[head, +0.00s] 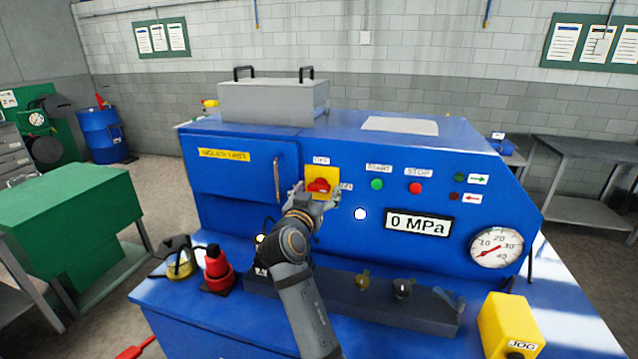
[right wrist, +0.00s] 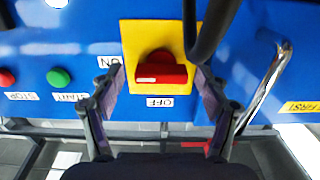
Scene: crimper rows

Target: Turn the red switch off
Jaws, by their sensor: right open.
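The red switch (head: 318,185) is a rotary knob on a yellow plate (head: 332,174) on the blue machine's front. In the right wrist view the red switch (right wrist: 161,70) has its bar lying roughly level, with an OFF label (right wrist: 160,102) below it and an ON label (right wrist: 109,62) to its left. That view is upside down compared with the head view, where OFF is above the plate. My right gripper (head: 316,196) is open at the switch, and in the wrist view its fingers (right wrist: 160,80) stand either side of the knob. Contact cannot be told. My left gripper is not in view.
Beside the switch are a green start button (head: 377,184), a red stop button (head: 415,188) and a metal door handle (head: 277,180). A pressure gauge (head: 496,247) is at right. A yellow JOG box (head: 509,325) and a red-black device (head: 216,268) stand on the front ledge.

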